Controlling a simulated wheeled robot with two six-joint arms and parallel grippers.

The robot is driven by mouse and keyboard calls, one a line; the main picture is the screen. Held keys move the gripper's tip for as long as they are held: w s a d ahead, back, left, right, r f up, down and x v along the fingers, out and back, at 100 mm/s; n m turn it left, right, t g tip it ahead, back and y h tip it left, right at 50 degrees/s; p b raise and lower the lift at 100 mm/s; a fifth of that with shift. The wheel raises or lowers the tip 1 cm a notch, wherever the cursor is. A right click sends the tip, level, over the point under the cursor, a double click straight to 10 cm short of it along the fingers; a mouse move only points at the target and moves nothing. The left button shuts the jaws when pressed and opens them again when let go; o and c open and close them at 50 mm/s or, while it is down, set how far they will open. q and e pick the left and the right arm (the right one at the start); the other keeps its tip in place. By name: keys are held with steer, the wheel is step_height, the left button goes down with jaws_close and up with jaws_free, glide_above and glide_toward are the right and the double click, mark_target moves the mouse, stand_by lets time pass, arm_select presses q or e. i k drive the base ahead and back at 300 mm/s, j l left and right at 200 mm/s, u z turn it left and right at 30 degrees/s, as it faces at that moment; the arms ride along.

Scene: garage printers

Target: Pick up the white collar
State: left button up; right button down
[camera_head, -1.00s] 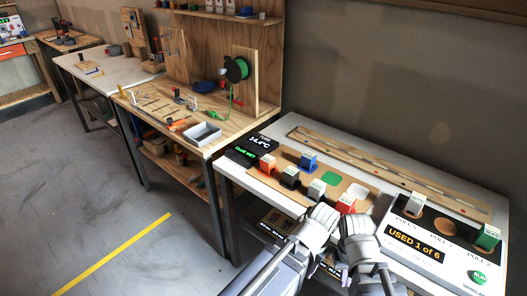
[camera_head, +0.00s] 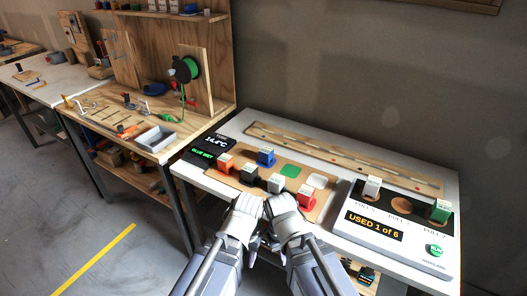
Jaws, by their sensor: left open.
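No part is plainly a collar. Two small pale blocks could be the white collar: a whitish block (camera_head: 276,183) in the front row of the brown board (camera_head: 255,168), and another white block (camera_head: 373,185) on the left of the black-topped panel. My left gripper (camera_head: 247,202) is just in front of the board, below and left of the front whitish block, apparently empty. It is open, though its jaws are hard to make out. My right gripper (camera_head: 283,203) is close beside it, below that block. Its jaw state is unclear.
The board also holds orange (camera_head: 225,162), black (camera_head: 249,173), blue (camera_head: 266,156) and red (camera_head: 306,197) blocks, and green and white patches. A panel reading "USED 1 of 6" (camera_head: 375,226) stands right, with a green block (camera_head: 441,210). A long wooden rail (camera_head: 340,158) lies behind.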

mark_target(371, 188)
steer(key=k+l+z, duration=0.2)
steer(key=k+z, duration=0.15)
steer(key=z, duration=0.15)
steer(key=k+l+z, duration=0.3)
steer(key=z, duration=0.15)
steer(key=k+l+z, duration=0.2)
steer(key=l+z, duration=0.3)
